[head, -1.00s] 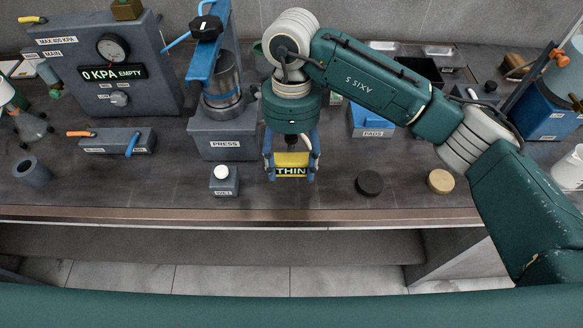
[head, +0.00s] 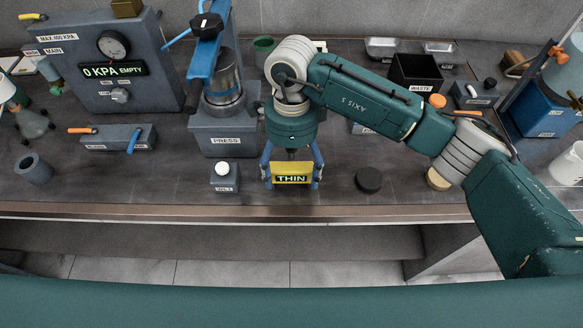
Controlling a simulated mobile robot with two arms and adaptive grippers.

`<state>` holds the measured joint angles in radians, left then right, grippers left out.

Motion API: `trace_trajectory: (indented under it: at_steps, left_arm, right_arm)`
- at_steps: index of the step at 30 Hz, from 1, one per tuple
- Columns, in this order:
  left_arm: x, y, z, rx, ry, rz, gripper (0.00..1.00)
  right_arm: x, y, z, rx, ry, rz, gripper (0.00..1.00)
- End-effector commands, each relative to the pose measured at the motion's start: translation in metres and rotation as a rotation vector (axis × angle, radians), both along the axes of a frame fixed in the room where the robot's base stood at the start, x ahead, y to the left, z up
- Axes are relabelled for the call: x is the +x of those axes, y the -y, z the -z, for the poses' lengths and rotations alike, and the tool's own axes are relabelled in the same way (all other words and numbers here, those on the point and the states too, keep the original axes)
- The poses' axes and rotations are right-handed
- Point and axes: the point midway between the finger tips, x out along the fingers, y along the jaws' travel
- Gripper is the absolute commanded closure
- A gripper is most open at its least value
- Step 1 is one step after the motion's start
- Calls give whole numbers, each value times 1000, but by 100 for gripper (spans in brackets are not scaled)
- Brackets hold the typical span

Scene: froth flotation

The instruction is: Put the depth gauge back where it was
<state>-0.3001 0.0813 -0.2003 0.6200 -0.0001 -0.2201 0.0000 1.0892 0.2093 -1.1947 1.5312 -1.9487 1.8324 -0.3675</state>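A yellow block with a black THIN label (head: 292,179), apparently the depth gauge, is between the two blue fingers of my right gripper (head: 291,180). The fingers lie along its left and right sides, and I see no clear gap. It is near the front of the dark bench (head: 120,193), right of the small block with a white button (head: 222,170). From this angle I cannot tell whether its underside touches the bench. My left gripper is not in view.
The press (head: 223,137) stands behind left. A black puck (head: 369,179) lies to the right, and a tan puck (head: 436,181) is partly behind my arm. The waste box (head: 416,72) is at the back. Bare bench surrounds the gripper in front.

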Motion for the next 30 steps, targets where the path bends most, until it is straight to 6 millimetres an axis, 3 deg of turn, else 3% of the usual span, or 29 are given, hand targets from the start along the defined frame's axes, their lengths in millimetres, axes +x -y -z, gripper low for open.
trace_trajectory:
  at_steps: [8, 21, 30]
  left_arm:
    - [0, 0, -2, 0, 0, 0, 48]
    - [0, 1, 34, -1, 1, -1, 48]
    - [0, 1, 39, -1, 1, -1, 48]
  right_arm:
    - [1, 0, -6, 1, 2, 0, 22]
    - [12, 0, -91, 1, 5, 1, 22]
    - [14, 0, -121, 0, 0, 0, 22]
